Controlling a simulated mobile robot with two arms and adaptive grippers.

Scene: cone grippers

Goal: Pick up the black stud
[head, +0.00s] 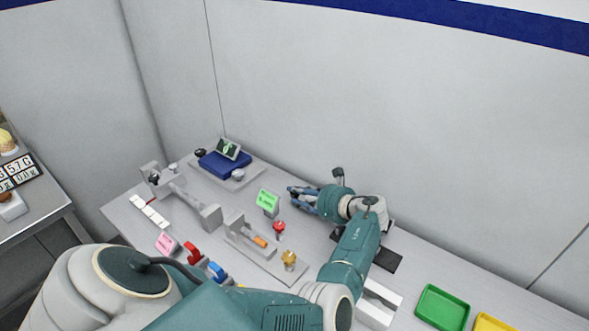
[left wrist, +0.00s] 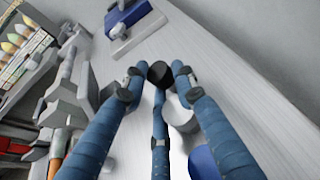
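A small black knob (head: 200,152), which looks like the black stud, is at the left end of a blue block (head: 224,164) on a grey plate at the back left of the table. My left gripper (head: 293,193) is over the table to the right of that plate, apart from it. My right gripper is out of view.
A green sign (head: 267,200), a red knob (head: 279,227) and a brass piece (head: 289,258) stand near the gripper. A grey fixture (head: 185,200) lies to the left. Green (head: 442,307) and yellow (head: 490,323) trays are at the right. A wall runs behind the table.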

